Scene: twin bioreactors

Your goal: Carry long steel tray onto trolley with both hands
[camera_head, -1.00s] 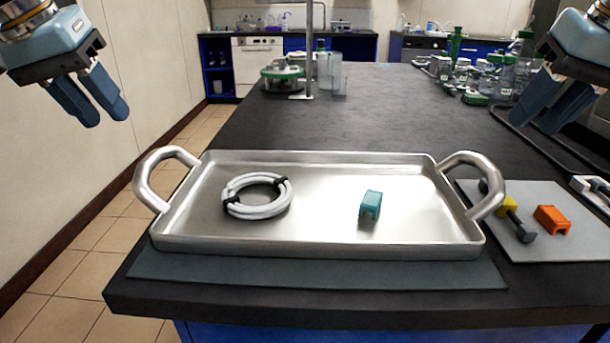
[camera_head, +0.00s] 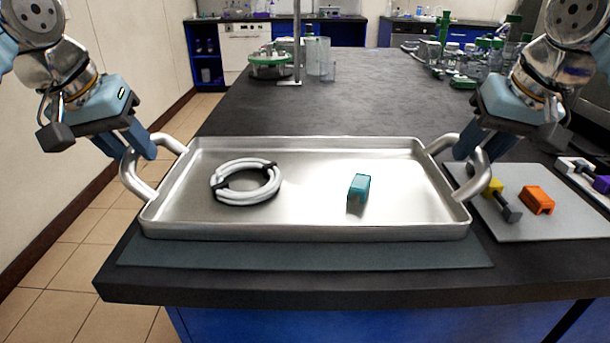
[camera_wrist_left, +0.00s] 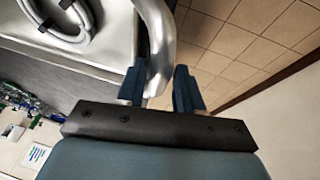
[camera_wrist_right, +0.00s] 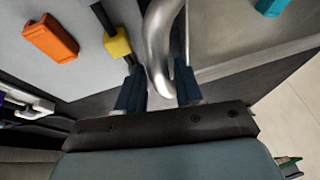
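The long steel tray (camera_head: 310,229) lies level on a dark mat on the black bench. It holds a coiled white cable (camera_head: 246,197) and a teal block (camera_head: 358,187). My left gripper (camera_head: 126,146) is open at the tray's left handle (camera_head: 138,186). In the left wrist view this handle (camera_wrist_left: 161,50) stands between the two spread fingers. My right gripper (camera_head: 482,146) is open at the right handle (camera_head: 481,183). In the right wrist view that handle (camera_wrist_right: 157,55) also lies between the fingers, with gaps visible. The trolley is not in view.
A grey mat (camera_head: 545,228) right of the tray carries an orange block (camera_head: 537,200) and a dark bolt-like piece with a yellow part (camera_head: 493,187). Bottles and green-capped glassware stand at the back right. A floor aisle (camera_head: 75,255) runs along the left.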

